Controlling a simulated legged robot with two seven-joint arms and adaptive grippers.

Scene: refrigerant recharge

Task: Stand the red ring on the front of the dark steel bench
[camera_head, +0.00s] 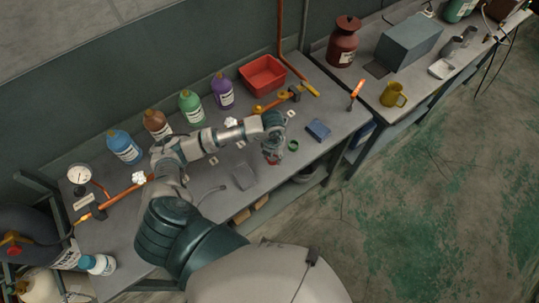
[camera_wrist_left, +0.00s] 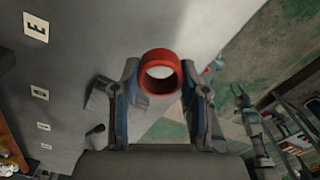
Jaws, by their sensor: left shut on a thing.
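My left gripper (camera_head: 273,156) reaches over the front part of the dark steel bench (camera_head: 215,232), right of its middle. In the left wrist view the red ring (camera_wrist_left: 160,54) sits between the two fingertips of this gripper (camera_wrist_left: 160,78), and the gripper is shut on it. Its hole faces the camera, and the bench's front edge and floor show past it. In the head view the ring is mostly hidden by the gripper, with only a little red showing. I cannot tell whether it touches the bench.
A green ring (camera_head: 293,145) and a blue block (camera_head: 318,130) lie right of the gripper. A grey plate (camera_head: 244,177) lies to its left. Several bottles and a red bin (camera_head: 262,75) stand along the back. Small letter cards (camera_wrist_left: 36,28) mark the bench.

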